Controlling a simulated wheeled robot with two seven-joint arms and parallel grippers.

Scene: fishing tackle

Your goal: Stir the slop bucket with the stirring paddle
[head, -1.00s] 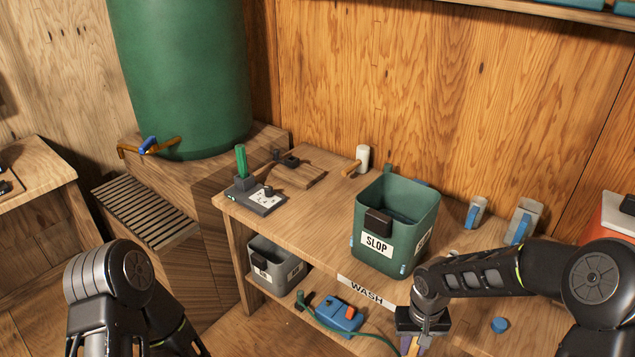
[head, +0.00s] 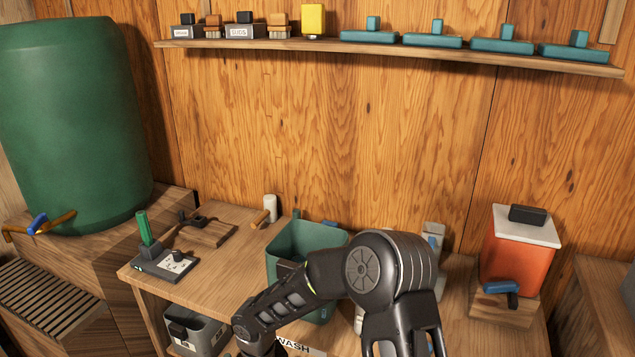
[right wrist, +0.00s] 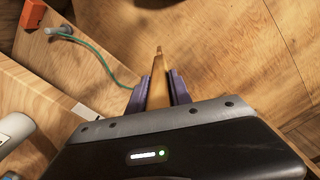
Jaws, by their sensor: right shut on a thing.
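The green slop bucket (head: 292,236) stands on the wash bench in the head view. My right arm crosses in front of it, hiding its lower front and label. My right gripper (right wrist: 158,86) shows in the right wrist view, its purple fingers shut on a long wooden piece, which looks like the stirring paddle (right wrist: 158,66). The wood runs away from the fingers over the floor; I cannot tell which end it is. In the head view the right gripper's fingers are below the frame, in front of the bench. My left gripper is not in view.
An orange container with a white lid (head: 516,258) stands right of the bucket. A small device with a green handle (head: 163,263) is at the bench's left. A grey bin (head: 195,332) sits below. A green hose (right wrist: 103,58) lies near the gripper. A loaded shelf (head: 340,43) spans the wall.

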